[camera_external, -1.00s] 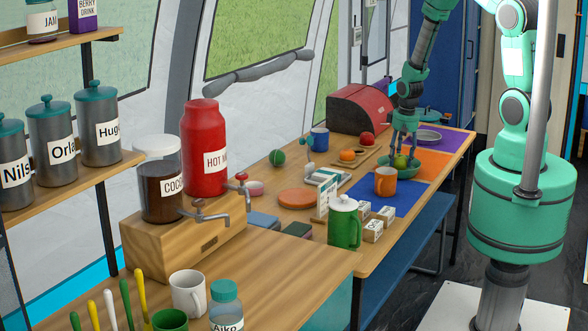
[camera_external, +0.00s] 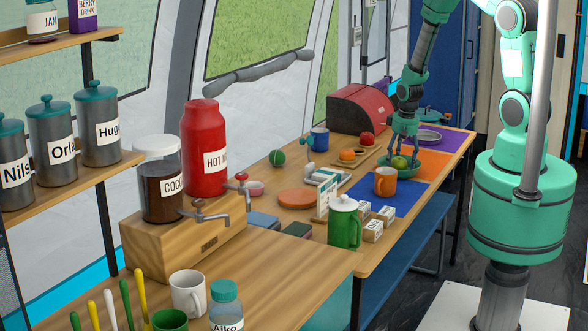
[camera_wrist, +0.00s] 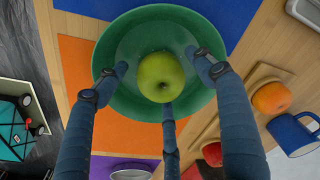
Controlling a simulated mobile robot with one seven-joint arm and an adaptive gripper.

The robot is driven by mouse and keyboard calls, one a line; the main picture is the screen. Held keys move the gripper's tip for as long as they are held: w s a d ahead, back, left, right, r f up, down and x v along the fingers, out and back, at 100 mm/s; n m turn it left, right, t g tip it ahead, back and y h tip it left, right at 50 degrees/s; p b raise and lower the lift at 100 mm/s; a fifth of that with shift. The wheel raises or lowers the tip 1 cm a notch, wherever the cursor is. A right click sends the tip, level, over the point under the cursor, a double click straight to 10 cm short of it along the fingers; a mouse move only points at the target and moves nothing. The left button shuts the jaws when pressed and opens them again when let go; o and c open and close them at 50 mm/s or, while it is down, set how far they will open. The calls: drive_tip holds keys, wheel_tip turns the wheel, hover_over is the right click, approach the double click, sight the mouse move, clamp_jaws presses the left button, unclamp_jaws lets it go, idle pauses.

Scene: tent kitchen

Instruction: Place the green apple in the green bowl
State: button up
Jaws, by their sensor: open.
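The green apple (camera_wrist: 161,77) rests inside the green bowl (camera_wrist: 125,98), seen from above in the wrist view. My gripper (camera_wrist: 160,85) is open, with its three fingers spread around the apple and apart from it, over or just inside the bowl. In the external view the apple (camera_external: 399,163) shows as a small green shape in the bowl (camera_external: 432,163). My gripper (camera_external: 404,145) points down over the bowl there. The fingers hide part of the bowl.
An orange mug (camera_external: 385,182) stands close in front of the bowl. An orange (camera_external: 347,155) and a red apple (camera_external: 366,139) sit left of the bowl on wooden boards, near a blue mug (camera_external: 318,139). A red box (camera_external: 356,108) stands behind. A grey plate (camera_external: 428,136) lies behind the bowl.

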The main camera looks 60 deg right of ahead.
drive_tip(key=shift+r, duration=0.15)
wheel_tip(320, 180, up, 12)
drive_tip(key=s+p, duration=0.1)
drive_tip(key=p, duration=0.1)
drive_tip(key=shift+a+p, duration=0.35)
drive_tip(key=shift+p, duration=0.05)
idle(0.5)
wheel_tip(320, 180, up, 12)
drive_tip(key=n+t, duration=0.1)
hover_over(402, 159)
drive_tip(key=w+a, duration=0.1)
drive_tip(key=a, duration=0.5)
drive_tip(key=s+a+r+n+t, duration=0.1)
drive_tip(key=a+r, duration=0.3)
drive_tip(key=r, duration=0.2)
drive_tip(key=s+a+r+n, duration=0.1)
drive_tip(key=a+r, duration=0.3)
drive_tip(key=r, duration=0.2)
drive_tip(key=s+a+r+n+t, duration=0.2)
drive_tip(key=s+a+r+n, duration=0.1)
drive_tip(key=s+a+r, duration=0.9)
drive_tip(key=s+r, duration=0.3)
drive_tip(key=s, duration=0.2)
drive_tip(key=shift+a+r+t+y, duration=0.2)
drive_tip(key=shift+a+t+y, duration=0.05)
drive_tip(key=shift+t+y, duration=0.05)
